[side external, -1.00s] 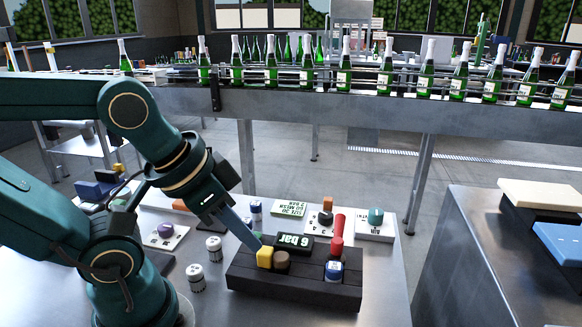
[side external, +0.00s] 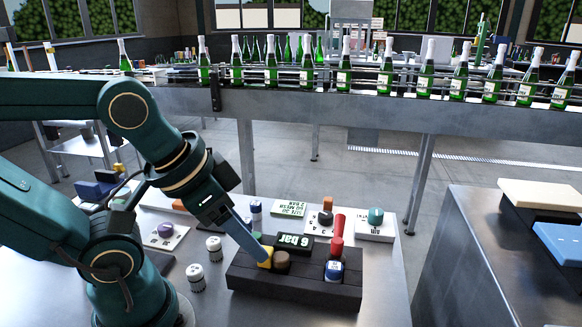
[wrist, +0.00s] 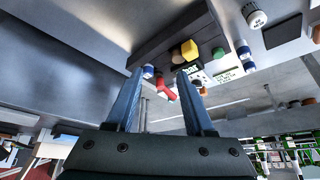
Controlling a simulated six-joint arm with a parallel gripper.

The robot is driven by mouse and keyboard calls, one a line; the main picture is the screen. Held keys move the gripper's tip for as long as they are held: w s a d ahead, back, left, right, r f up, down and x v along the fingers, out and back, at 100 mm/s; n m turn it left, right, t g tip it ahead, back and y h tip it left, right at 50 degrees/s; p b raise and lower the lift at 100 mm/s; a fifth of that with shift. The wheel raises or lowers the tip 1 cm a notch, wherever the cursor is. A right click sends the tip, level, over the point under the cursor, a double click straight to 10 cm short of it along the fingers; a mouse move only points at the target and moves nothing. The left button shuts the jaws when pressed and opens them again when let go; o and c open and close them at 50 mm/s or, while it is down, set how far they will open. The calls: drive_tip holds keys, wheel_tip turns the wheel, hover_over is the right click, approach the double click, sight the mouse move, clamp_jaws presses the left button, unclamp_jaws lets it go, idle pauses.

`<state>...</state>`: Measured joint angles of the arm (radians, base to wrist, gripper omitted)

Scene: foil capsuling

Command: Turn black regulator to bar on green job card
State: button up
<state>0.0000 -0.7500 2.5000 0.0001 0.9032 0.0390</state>
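My gripper (side external: 258,248) points down at the tool block, its fingertips by the yellow block (side external: 266,257); I cannot tell whether they touch. In the wrist view my gripper (wrist: 161,72) has its two fingers apart, with nothing held between them. The black regulator (side external: 325,217) is a dark knob on a white plate behind the tool block, clear of my gripper. The green job card (side external: 290,208) lies left of it, its print upside down and hard to read; it also shows in the wrist view (wrist: 228,75). A dark display (side external: 293,243) reads "6 bar".
A teal knob (side external: 375,216) stands right of the regulator, a purple knob (side external: 166,230) at left. White-capped cylinders (side external: 196,277) stand left of the block.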

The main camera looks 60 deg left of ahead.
drive_tip(key=w+r+m+h, duration=0.1)
drive_tip(key=w+r+m, duration=0.6)
drive_tip(key=r, duration=0.1)
drive_tip(key=m+g+h, duration=0.2)
drive_tip(key=m+g, duration=0.1)
drive_tip(key=m, duration=0.3)
hover_over(326, 214)
wheel_tip(326, 214, down, 11)
drive_tip(key=shift+n+h, duration=0.5)
drive_tip(key=shift+n, duration=0.2)
drive_tip(key=f, duration=0.2)
drive_tip(key=a+f, duration=0.1)
drive_tip(key=f, duration=0.1)
drive_tip(key=s+a+f, duration=0.1)
drive_tip(key=f, duration=0.1)
drive_tip(key=shift+s+f, duration=0.1)
drive_tip(key=shift+f, duration=0.3)
drive_tip(key=shift+x, duration=2.35)
